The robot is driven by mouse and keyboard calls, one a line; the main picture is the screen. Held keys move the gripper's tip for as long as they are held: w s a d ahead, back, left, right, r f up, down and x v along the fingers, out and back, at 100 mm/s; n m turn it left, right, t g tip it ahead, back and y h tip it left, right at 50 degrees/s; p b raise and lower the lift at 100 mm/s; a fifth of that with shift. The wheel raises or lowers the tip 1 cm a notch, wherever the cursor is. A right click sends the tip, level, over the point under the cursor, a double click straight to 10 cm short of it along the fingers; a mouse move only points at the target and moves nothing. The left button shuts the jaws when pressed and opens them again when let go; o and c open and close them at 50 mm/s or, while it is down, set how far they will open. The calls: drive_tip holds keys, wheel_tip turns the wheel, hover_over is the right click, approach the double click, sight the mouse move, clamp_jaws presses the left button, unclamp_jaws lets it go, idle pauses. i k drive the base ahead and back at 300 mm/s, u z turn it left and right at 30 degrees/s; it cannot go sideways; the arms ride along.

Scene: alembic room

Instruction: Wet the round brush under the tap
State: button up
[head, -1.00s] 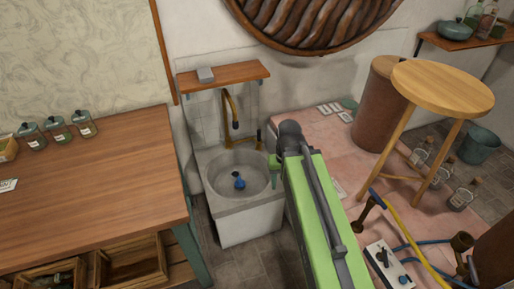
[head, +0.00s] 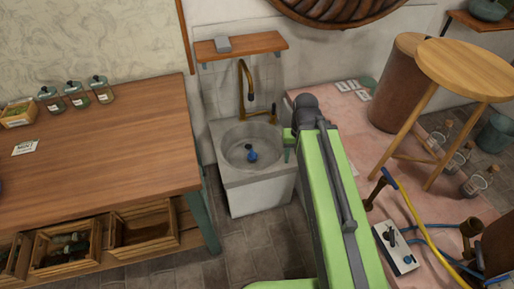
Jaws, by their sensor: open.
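A white stone sink (head: 228,171) stands against the wall, with a brass tap (head: 241,75) arching over its round basin. A small blue and dark object (head: 251,155) lies in the basin; it may be the round brush, but it is too small to tell. My green arm reaches forward at the sink's right. Part of my gripper (head: 288,143) shows as a green finger by the basin's right rim; the rest is hidden behind my arm. It is open, and I see nothing held in it.
A wooden shelf (head: 239,46) with a grey block hangs above the tap. A wooden workbench (head: 110,150) with lidded jars stands at left. A round stool (head: 467,70), glass bottles and blue and yellow hoses crowd the right. Tiled floor is clear before the sink.

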sight(274, 115)
drive_tip(key=k, duration=0.65)
drive_tip(key=u, duration=0.3)
drive_tip(key=i, duration=1.7)
drive_tip(key=z, duration=0.4)
